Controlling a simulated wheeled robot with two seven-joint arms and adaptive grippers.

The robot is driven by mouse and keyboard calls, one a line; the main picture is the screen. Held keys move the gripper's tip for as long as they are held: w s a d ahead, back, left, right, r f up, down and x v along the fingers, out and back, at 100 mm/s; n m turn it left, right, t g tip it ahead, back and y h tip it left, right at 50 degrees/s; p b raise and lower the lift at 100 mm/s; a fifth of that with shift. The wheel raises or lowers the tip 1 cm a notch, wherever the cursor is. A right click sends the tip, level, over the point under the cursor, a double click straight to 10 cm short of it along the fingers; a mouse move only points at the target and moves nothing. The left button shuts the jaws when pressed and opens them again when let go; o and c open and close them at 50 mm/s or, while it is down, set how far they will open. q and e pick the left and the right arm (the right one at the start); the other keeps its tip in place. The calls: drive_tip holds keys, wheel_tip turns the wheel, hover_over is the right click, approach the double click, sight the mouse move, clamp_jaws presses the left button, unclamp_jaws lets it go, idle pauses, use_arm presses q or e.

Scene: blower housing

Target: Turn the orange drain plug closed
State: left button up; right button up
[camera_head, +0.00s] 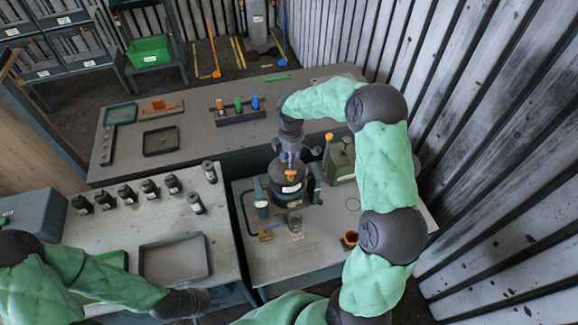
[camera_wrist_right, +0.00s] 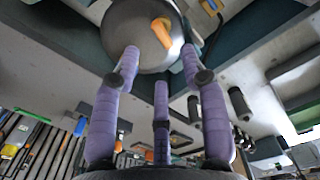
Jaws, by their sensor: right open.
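The orange drain plug (camera_head: 291,174) sits on the dark round blower housing (camera_head: 288,190) on the right-hand bench. In the right wrist view the plug (camera_wrist_right: 162,32) is an elongated orange handle on the grey round face of the housing (camera_wrist_right: 140,25). My right gripper (camera_head: 290,158) points down over the housing in the head view. In its wrist view the purple fingers (camera_wrist_right: 160,62) are spread and empty, with the plug beyond their tips. My left gripper (camera_head: 195,302) is low at the left bench's front edge, and its fingers are too unclear to read.
A green canister (camera_head: 341,163) stands right of the housing, and a clear jar (camera_head: 295,226) stands in front. An orange-rimmed cup (camera_head: 349,240) is at front right. Several black bottles (camera_head: 127,194) and an empty grey tray (camera_head: 174,259) occupy the left bench. The rear bench (camera_head: 320,92) has free room.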

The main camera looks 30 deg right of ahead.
sight(291, 174)
wheel_tip(291, 174, down, 7)
drive_tip(key=shift+d+r, duration=0.1)
drive_tip(key=shift+r, duration=0.1)
clamp_jaws()
